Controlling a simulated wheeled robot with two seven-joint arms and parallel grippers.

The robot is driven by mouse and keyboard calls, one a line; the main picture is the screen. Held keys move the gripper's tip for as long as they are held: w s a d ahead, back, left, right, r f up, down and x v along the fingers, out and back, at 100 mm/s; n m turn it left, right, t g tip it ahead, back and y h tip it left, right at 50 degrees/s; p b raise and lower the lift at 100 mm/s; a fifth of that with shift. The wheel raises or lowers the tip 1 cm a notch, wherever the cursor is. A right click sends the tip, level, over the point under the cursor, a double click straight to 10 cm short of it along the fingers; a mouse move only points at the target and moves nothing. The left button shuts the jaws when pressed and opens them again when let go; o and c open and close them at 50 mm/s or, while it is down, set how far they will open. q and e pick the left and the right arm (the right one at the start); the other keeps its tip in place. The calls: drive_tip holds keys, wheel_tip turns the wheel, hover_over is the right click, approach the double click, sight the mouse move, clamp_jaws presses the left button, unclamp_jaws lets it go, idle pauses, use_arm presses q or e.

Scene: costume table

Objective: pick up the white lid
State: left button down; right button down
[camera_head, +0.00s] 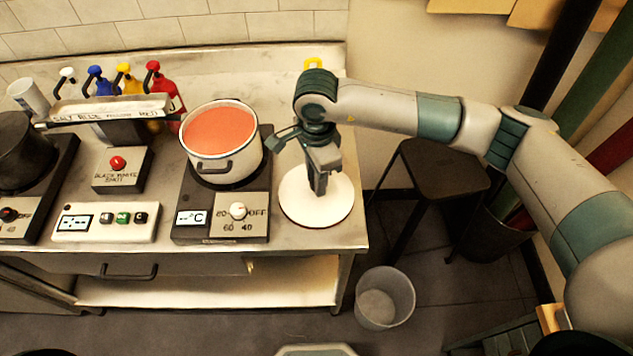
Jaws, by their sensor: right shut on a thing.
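The white lid (332,205) is a round disc at the right end of the metal table, right of the white pot (222,145). My right gripper (320,185) points down over the middle of the lid and is shut on it, apparently at its handle, which the fingers hide. I cannot tell whether the lid rests on the table or is slightly raised. The pot is uncovered and filled with orange-red liquid. My left gripper is not in view.
The pot stands on a hot plate with a dial (238,211). A dark pot (22,150) is at the far left. Several coloured bottles (128,82) stand behind a labelled rack.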

drive_tip(key=shift+r+b, duration=0.4)
drive_tip(key=r+b, duration=0.2)
drive_tip(key=r, duration=0.1)
drive_tip(key=shift+d, duration=0.3)
drive_tip(key=s+d+r+b, duration=0.4)
drive_tip(key=s+d+r, duration=0.2)
drive_tip(key=d, duration=0.3)
drive_tip(key=shift+s+d+r+b, duration=0.15)
drive_tip(key=shift+r+b, duration=0.2)
drive_tip(key=shift+r, duration=0.2)
